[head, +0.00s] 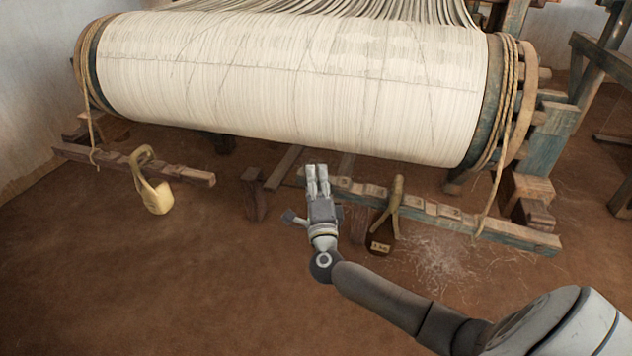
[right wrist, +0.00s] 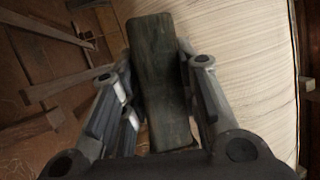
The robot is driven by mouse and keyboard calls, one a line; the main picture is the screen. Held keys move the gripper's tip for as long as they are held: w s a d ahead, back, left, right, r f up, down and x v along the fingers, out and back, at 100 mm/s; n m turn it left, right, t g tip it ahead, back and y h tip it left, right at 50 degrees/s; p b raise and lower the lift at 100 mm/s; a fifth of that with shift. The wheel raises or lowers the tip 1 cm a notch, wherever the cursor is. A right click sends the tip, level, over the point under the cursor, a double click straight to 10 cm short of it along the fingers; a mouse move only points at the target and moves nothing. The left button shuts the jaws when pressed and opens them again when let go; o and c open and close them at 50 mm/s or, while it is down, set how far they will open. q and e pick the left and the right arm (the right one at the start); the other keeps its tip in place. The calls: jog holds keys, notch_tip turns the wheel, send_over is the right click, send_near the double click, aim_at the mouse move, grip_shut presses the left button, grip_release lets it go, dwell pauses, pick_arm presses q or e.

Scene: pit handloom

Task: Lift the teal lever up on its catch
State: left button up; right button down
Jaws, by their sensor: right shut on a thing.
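The teal lever (head: 520,233) is a long notched bar with worn teal paint, low in front of the big warp roller. It runs from the roller's right end leftward to my right gripper. My right gripper (head: 318,168) is at its left end and hides part of it. In the right wrist view a dark, worn greenish bar (right wrist: 160,75) lies between the two fingers, which are shut on it. I take this bar to be the lever. I cannot make out the catch clearly. My left gripper is not in view.
The cream warp roller (head: 290,80) hangs just above and behind my right gripper. A dark weight (head: 381,246) hangs from the lever by a strap, right of the gripper. A pale weight (head: 157,197) hangs from another bar at left.

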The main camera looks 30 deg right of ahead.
jog(key=shift+f, duration=0.35)
jog(key=c, duration=1.1)
grip_release()
jog(key=shift+s+a, duration=0.1)
jog(key=v, duration=1.1)
jog(key=shift+s+a, duration=0.15)
jog(key=shift+s, duration=0.25)
jog(key=shift+c, duration=0.3)
